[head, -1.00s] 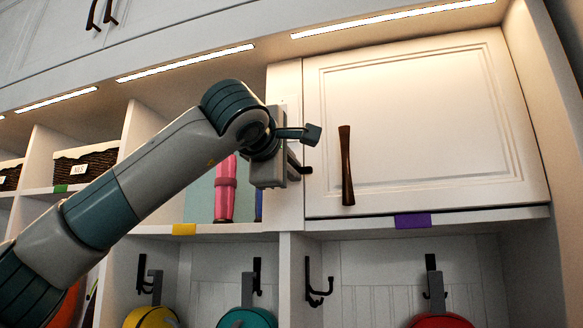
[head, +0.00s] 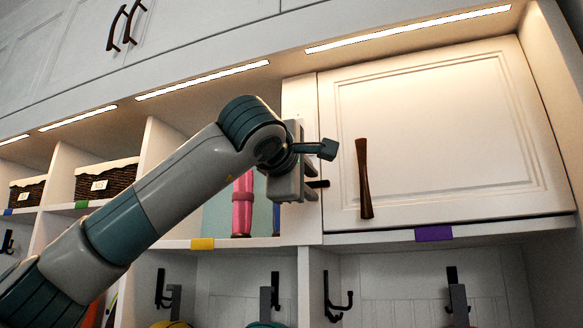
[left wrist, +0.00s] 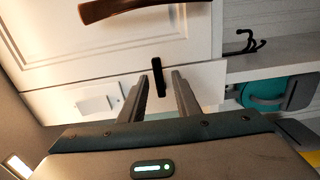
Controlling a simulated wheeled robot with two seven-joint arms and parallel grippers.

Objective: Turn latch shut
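The latch is a small dark bar (head: 319,184) on the white frame beside the cabinet door (head: 430,130). It lies crosswise in the head view, its end at the door's left edge. The door looks closed, with a brown upright handle (head: 364,178). My left gripper (head: 318,171) is at the latch, partly hiding it. In the left wrist view, the latch (left wrist: 158,77) shows just ahead of and between the two spread fingers (left wrist: 161,88). The fingers look apart from it; contact cannot be told. My right gripper is in neither view.
An open cubby with a pink bottle (head: 242,205) is behind my left arm. Wicker baskets (head: 107,180) stand farther left. Black hooks (head: 337,298) hang below the shelf. A purple label (head: 433,233) marks the shelf edge under the door.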

